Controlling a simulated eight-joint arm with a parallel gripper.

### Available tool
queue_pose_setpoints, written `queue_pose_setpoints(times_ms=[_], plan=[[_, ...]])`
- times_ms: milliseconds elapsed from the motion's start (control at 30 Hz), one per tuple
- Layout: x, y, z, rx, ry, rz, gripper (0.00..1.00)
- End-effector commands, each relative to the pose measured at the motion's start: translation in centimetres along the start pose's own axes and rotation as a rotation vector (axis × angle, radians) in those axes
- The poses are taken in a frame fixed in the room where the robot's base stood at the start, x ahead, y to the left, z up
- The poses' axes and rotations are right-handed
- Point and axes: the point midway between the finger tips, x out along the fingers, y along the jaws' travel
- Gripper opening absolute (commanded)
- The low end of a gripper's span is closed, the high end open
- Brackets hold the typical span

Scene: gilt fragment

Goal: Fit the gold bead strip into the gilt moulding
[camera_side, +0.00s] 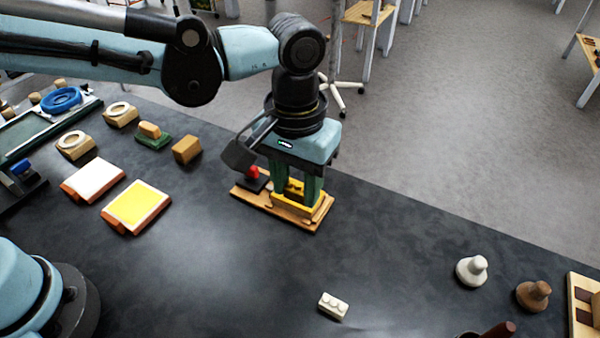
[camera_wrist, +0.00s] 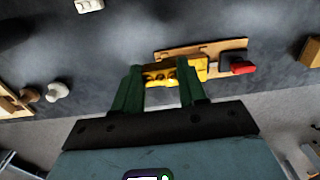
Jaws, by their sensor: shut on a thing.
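The gold bead strip (camera_wrist: 160,74) is between the two green fingers of my gripper (camera_side: 299,188), which is shut on it. In the wrist view my gripper (camera_wrist: 160,92) has a finger at each end of the strip. The gilt moulding (camera_side: 292,205) is a yellow piece on a wooden board (camera_side: 318,222); it also shows in the wrist view (camera_wrist: 203,68). The strip is at the moulding, low over the board. The fingers partly hide where they meet, so I cannot tell whether the strip is seated.
A red-topped dark block (camera_side: 252,175) is at the board's left end. A white studded block (camera_side: 333,305) lies in front. White and brown knobs (camera_side: 471,269) stand at right. Trays with white and yellow pads (camera_side: 136,206) and a wooden cube (camera_side: 187,149) are at left. Table centre is clear.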

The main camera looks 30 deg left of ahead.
Motion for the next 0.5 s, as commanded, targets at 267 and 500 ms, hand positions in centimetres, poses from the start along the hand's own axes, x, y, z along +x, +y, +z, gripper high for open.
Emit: queue_pose_setpoints(times_ms=[267, 500], plan=[[3.4, -2.9, -5.0, -0.004, 0.000, 0.000, 0.13], [4.7, -3.9, -6.9, 0.001, 0.000, 0.000, 0.13]])
